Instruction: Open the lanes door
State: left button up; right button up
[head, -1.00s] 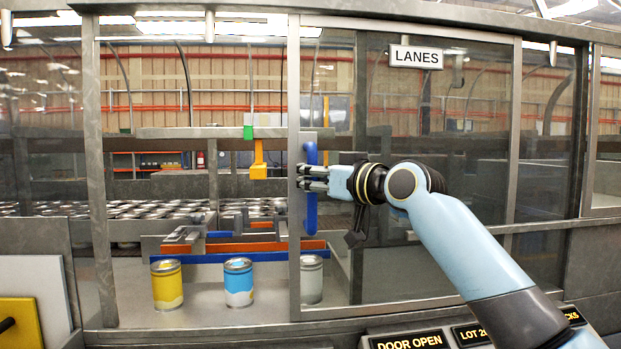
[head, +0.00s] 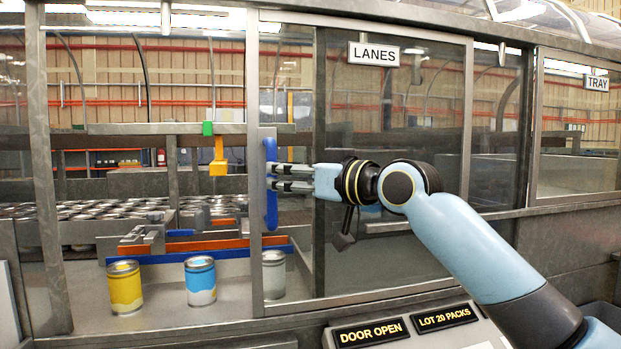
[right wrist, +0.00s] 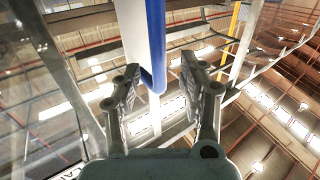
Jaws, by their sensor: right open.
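The lanes door (head: 400,235) is a glass sliding panel in a grey metal frame, with a LANES sign (head: 374,54) over it. A blue upright handle (head: 271,205) is on its left edge. The door stands to the right, with a wide open gap to its left. My right gripper (head: 272,178) is open, its fingertips level with the handle. In the right wrist view the handle (right wrist: 156,50) hangs between the two spread fingers (right wrist: 157,85), with no clear grip on it. My left gripper is out of view.
Yellow (head: 124,288), blue (head: 200,281) and grey (head: 273,274) cans stand on the ledge inside, the grey one behind the door's edge. A panel reads DOOR OPEN (head: 370,333). A TRAY window (head: 580,130) is at the right.

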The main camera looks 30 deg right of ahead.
jog(key=v, duration=0.6)
jog(key=shift+s, duration=0.25)
